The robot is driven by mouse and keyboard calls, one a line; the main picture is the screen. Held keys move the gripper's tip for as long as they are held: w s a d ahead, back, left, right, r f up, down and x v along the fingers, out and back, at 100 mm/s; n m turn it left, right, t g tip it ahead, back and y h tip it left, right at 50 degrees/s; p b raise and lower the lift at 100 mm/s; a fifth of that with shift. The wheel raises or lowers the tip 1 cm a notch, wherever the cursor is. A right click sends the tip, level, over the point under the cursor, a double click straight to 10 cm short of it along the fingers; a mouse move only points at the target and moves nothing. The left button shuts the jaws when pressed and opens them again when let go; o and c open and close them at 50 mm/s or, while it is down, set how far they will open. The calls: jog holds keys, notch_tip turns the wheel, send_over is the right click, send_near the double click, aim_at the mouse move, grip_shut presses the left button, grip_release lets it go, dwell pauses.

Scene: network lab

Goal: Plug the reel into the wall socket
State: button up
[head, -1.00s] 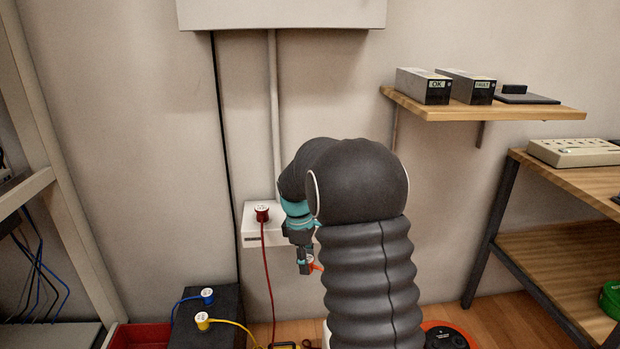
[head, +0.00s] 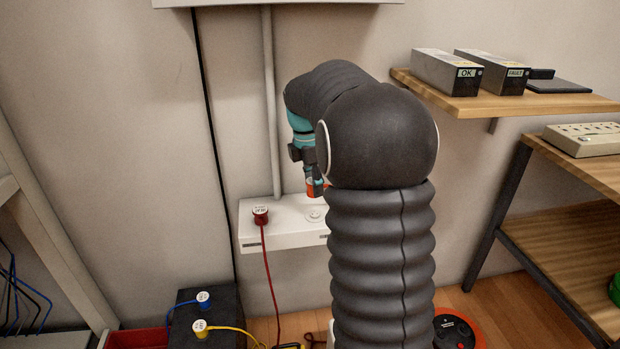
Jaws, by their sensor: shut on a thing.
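My gripper (head: 315,189) is at the wall socket box, partly hidden by my own arm. It is shut on an orange plug (head: 314,186), only a sliver of which shows. The white wall socket box (head: 285,236) is fixed low on the wall. A red plug (head: 260,214) sits in its left socket, its cable hanging down. A round socket (head: 315,214) on the box's top is free, and the orange plug is just above it. I cannot tell if they touch. The orange and black reel (head: 458,331) stands on the floor, partly behind my arm.
A dark box with a blue plug (head: 203,300) and a yellow plug (head: 200,328) stands at lower left, near a red bin (head: 136,339). A wall shelf (head: 510,103) and a wooden bench (head: 575,243) are at right. A conduit (head: 270,110) runs above the socket box.

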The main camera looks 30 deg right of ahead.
aim_at(310, 182)
jog(key=shift+d+f, duration=0.15)
jog(key=shift+f, duration=0.05)
jog(key=shift+f+b, duration=2.3)
jog(key=shift+f, duration=0.45)
jog(key=shift+p, duration=0.9)
jog(key=shift+f+b, duration=0.3)
jog(key=shift+f, duration=0.25)
dwell(0.8)
jog(key=o, duration=1.1)
jog(key=shift+o, duration=0.2)
jog(key=shift+r, duration=0.1)
jog(key=r, duration=0.4)
jog(key=a+r, duration=0.1)
jog(key=r, duration=0.6)
jog(key=shift+a+r, duration=0.2)
jog(key=shift+r, duration=0.15)
